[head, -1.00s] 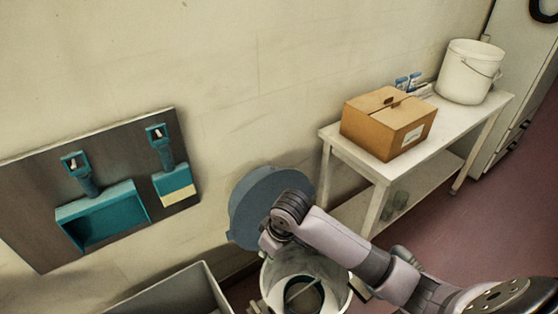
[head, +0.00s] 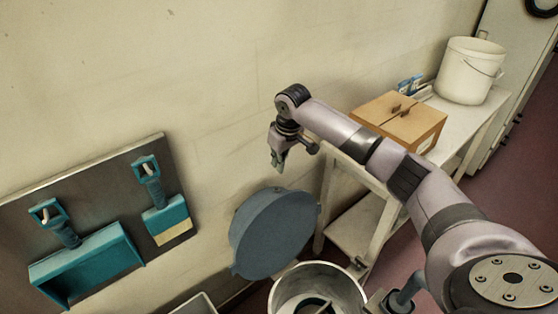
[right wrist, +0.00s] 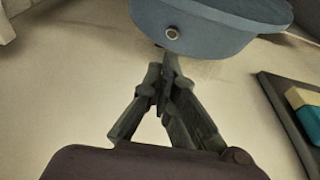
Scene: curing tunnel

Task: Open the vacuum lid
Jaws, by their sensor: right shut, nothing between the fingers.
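The vacuum lid (head: 272,235) is a round blue-grey disc that stands tilted up steeply near the wall, behind the open steel drum (head: 318,290). The drum's round mouth shows at the bottom of the head view, with something inside that I cannot make out. The lid (right wrist: 205,25) also shows at the top of the right wrist view, with a small round fitting on it. My right gripper (head: 278,163) is shut and empty, above the lid and apart from it in the head view. Its fingertips (right wrist: 168,62) meet in the right wrist view. My left gripper is not in view.
A white table (head: 470,118) at the right holds a cardboard box (head: 408,122) and a white bucket (head: 468,70). A wall board (head: 100,180) at the left carries a teal dustpan (head: 90,265) and brush. A grey bin edge (head: 195,303) shows at the bottom.

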